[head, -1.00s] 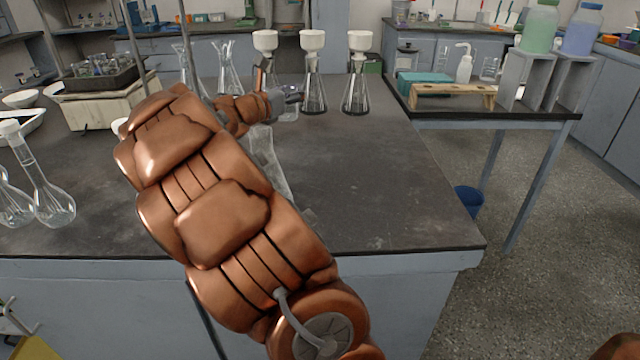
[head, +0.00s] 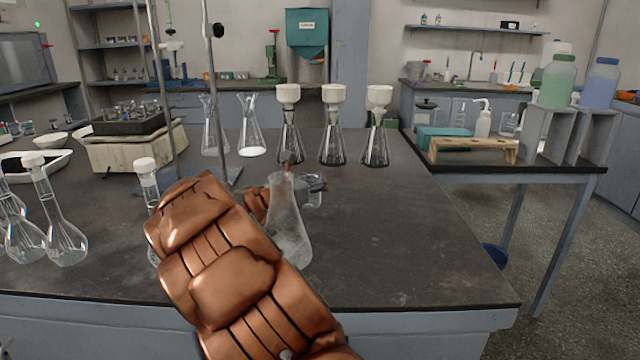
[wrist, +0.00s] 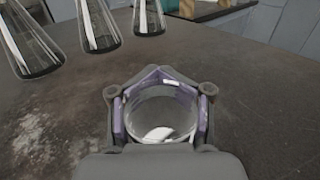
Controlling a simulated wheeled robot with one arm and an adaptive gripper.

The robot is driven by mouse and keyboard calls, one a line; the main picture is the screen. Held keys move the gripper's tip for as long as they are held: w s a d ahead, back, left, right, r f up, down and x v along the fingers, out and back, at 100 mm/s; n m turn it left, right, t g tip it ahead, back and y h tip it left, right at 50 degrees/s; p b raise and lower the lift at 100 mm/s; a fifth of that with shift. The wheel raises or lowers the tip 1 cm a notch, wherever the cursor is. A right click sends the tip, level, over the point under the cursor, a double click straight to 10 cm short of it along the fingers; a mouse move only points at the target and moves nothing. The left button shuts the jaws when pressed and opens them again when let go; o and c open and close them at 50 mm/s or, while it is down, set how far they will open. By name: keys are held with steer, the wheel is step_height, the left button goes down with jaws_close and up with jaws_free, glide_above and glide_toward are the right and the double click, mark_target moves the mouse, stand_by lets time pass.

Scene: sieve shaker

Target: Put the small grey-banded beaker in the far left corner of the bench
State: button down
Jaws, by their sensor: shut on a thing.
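My gripper (wrist: 160,115) is shut on a small clear glass beaker (wrist: 160,122), its purple-lined fingers around the sides. The wrist view looks down into the beaker, which looks empty; its grey band cannot be made out. In the head view my gripper (head: 316,186) is over the middle of the dark bench (head: 400,240), partly behind my arm and a clear conical flask. The beaker (head: 313,195) shows there as a small bit of glass. Whether it touches the bench is unclear.
The clear conical flask (head: 290,240) stands close in front of my gripper. Several filter flasks (head: 333,145) stand behind it. The bench's right side is clear.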

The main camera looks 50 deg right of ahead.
steer(key=shift+f, duration=0.3)
steer(key=c, duration=0.5)
jaws_free()
steer(key=shift+r, duration=0.1)
steer(key=shift+a+r, duration=0.15)
steer(key=shift+a, duration=0.1)
steer(key=shift+w+a+p, duration=0.2)
steer(key=shift+a+p, duration=0.55)
steer(key=shift+a, duration=2.8)
